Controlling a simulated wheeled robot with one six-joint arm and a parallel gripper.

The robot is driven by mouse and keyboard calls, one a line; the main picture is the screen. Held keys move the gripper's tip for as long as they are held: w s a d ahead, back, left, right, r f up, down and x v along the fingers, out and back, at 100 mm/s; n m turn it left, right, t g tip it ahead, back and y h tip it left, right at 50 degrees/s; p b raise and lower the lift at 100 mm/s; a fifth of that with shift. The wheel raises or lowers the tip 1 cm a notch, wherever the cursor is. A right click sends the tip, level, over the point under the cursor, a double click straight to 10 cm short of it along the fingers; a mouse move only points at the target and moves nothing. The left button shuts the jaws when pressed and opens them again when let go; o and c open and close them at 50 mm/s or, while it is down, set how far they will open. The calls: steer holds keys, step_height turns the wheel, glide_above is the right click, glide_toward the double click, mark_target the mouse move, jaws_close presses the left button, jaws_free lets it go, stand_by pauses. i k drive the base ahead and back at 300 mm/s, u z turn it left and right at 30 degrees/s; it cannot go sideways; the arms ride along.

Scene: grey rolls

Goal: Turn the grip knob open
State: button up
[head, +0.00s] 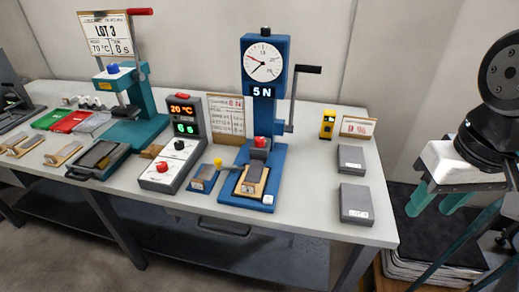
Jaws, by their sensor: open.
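A blue test stand (263,68) with a round dial and a lit "5 N" display stands upright at the bench's middle. A red knob (260,142) sits on a grey grip block low on its front; I cannot tell how far it is turned. Below it a small dark sample lies on a tan plate (252,181). A black crank (303,72) sticks out at the stand's right. My gripper (436,208) is at the far right, beyond the bench edge, with its teal fingers apart and empty. It is well away from the knob.
A control box (186,142) with displays and knobs and a small blue device (204,178) stand left of the stand. A teal press (137,105) is farther left. Two grey blocks (354,203) and a yellow device (327,124) are at the right. Bare bench lies between.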

mark_target(261, 141)
steer(key=z, duration=1.05)
steer(key=k, duration=0.85)
steer(key=u, duration=1.25)
steer(key=i, duration=0.5)
steer(key=z, duration=0.05)
